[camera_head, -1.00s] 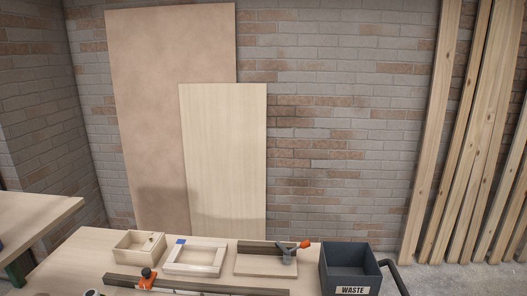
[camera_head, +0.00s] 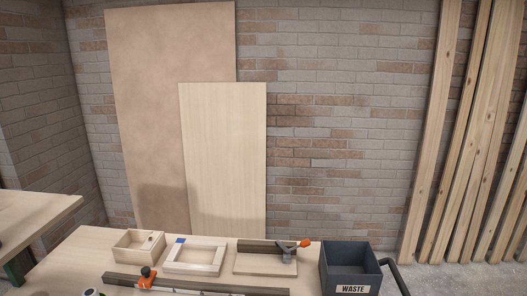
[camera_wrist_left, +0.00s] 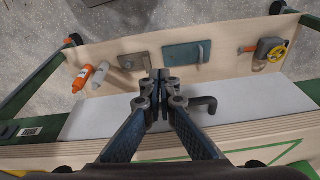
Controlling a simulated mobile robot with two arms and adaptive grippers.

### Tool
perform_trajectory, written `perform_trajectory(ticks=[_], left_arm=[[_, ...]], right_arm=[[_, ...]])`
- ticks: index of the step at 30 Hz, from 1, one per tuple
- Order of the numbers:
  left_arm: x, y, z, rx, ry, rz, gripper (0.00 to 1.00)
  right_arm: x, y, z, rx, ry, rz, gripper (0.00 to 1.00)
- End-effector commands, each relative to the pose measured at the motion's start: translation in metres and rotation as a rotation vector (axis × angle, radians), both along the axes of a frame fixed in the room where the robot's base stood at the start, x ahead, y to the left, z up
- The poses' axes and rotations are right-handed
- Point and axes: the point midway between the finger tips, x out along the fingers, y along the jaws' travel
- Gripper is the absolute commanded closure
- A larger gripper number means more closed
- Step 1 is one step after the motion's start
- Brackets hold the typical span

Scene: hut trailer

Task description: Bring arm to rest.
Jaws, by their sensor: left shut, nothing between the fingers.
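My left gripper (camera_wrist_left: 160,82) shows in the left wrist view. Its fingers are together with nothing between them. It hangs above a bench (camera_wrist_left: 105,48) with a pale top, and I cannot tell its exact height. Neither gripper shows in the head view, and my right gripper is in no view.
The head view shows a bench with a small wooden box (camera_head: 138,246), a light frame (camera_head: 194,268), a clamped board (camera_head: 265,265) and a WASTE bin (camera_head: 351,269). The wrist view shows an orange bottle (camera_wrist_left: 82,79), a blue-grey plate (camera_wrist_left: 181,55) and a yellow handwheel (camera_wrist_left: 278,53).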

Motion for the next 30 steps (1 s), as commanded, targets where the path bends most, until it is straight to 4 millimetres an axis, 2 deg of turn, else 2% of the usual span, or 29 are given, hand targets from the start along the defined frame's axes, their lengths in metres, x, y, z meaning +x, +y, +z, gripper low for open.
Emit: perform_trajectory(ticks=[1,5,8,12,18,21,24,27,30], left_arm=[[-0.002,0.000,-0.021,0.001,0.014,-0.001,1.00],[-0.009,0.000,-0.081,0.002,0.038,-0.006,1.00],[-0.021,0.001,-0.131,0.005,0.057,-0.010,1.00],[-0.049,0.005,-0.195,0.008,0.086,-0.016,1.00],[-0.105,0.013,-0.272,0.013,0.126,-0.025,1.00],[-0.137,0.019,-0.301,0.015,0.144,-0.029,1.00],[-0.165,0.025,-0.322,0.018,0.158,-0.032,1.00],[-0.187,0.029,-0.334,0.020,0.168,-0.036,1.00],[-0.200,0.032,-0.340,0.021,0.172,-0.038,1.00]], right_arm=[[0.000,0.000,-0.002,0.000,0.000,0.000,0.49],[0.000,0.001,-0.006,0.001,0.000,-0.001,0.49],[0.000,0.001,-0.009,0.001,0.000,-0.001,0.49],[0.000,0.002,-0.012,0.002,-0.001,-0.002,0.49],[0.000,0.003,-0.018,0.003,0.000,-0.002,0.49],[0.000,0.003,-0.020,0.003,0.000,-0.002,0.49],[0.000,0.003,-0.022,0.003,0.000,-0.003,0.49],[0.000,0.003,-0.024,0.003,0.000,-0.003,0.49],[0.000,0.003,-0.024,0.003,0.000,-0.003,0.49]])
